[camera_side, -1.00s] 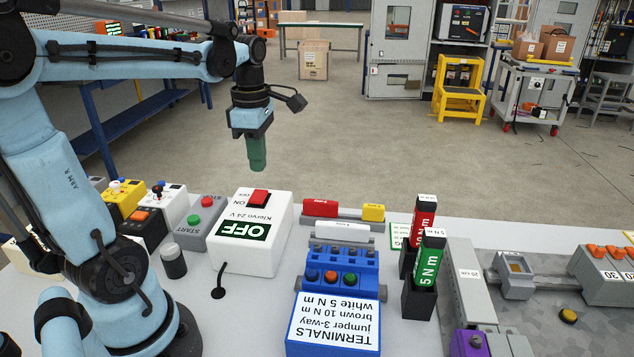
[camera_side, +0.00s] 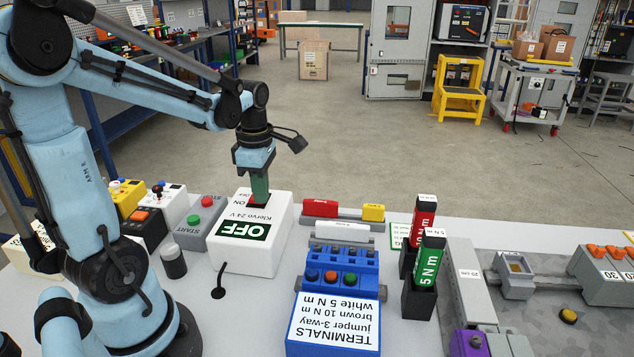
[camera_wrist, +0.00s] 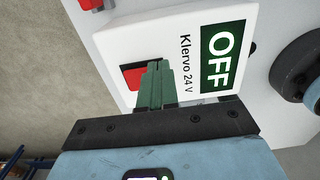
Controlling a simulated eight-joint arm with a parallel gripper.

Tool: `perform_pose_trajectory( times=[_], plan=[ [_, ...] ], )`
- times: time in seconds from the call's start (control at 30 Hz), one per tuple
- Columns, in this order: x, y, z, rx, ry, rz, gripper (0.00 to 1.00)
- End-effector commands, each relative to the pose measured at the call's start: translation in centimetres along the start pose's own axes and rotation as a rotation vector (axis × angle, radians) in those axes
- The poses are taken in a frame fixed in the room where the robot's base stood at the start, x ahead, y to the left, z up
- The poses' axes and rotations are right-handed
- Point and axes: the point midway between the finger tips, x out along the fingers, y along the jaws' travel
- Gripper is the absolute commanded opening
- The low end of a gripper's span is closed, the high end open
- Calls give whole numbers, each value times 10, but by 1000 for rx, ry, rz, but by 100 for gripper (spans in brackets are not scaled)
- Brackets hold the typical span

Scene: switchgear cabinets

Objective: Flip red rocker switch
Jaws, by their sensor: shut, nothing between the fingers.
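The red rocker switch (camera_wrist: 133,78) sits in the top of a white box (camera_side: 250,250) marked "Klervo 24 V", with a green "OFF" label (camera_side: 243,231) on it. My gripper (camera_side: 260,200) is shut and empty, its green fingers pointing down at the rocker. In the side view the fingers cover most of the rocker. In the wrist view the closed fingertips (camera_wrist: 155,68) overlap one side of the rocker, and red shows beside them. I cannot tell for sure whether they touch it.
To the left stand a grey START box (camera_side: 200,225) and a dark cylinder (camera_side: 173,262).

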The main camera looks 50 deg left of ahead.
Motion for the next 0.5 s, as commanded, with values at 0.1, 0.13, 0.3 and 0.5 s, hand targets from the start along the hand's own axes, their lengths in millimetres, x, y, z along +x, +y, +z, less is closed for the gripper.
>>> perform_pose_trajectory(
  times=[0.1, 0.13, 0.3, 0.5],
  plan=[
    [1, -1, 0, 0, 0, 10, 0],
    [2, -1, 0, 0, 1, 20, 0],
    [5, -2, 0, -1, 2, 52, 0],
    [4, -1, 0, -1, 1, 52, 0]
  ],
)
